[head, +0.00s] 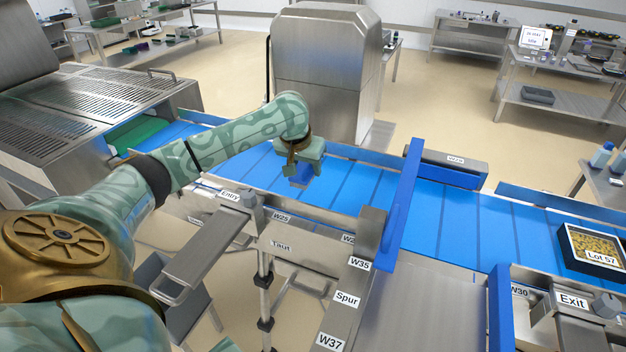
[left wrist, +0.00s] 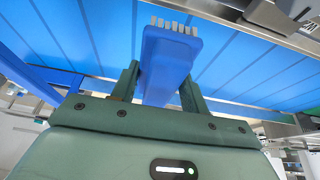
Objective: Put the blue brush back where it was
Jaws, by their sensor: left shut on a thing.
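The blue brush (left wrist: 168,62) is held between the two fingers of my left gripper (left wrist: 165,85) in the left wrist view. Its pale bristle tufts show at the far end, over the blue belt. In the head view my left gripper (head: 303,170) is above the blue conveyor belt (head: 345,185), in front of the steel housing. Only a small blue part of the brush (head: 301,182) shows there below the gripper. Whether the bristles touch the belt cannot be told. My right gripper is not in view.
A blue upright guard (head: 402,205) crosses the belt to the right. A tray marked Lot 57 (head: 594,247) sits on the belt at far right. The steel housing (head: 325,75) stands behind the belt. Labelled steel rails (head: 290,218) run along the near side.

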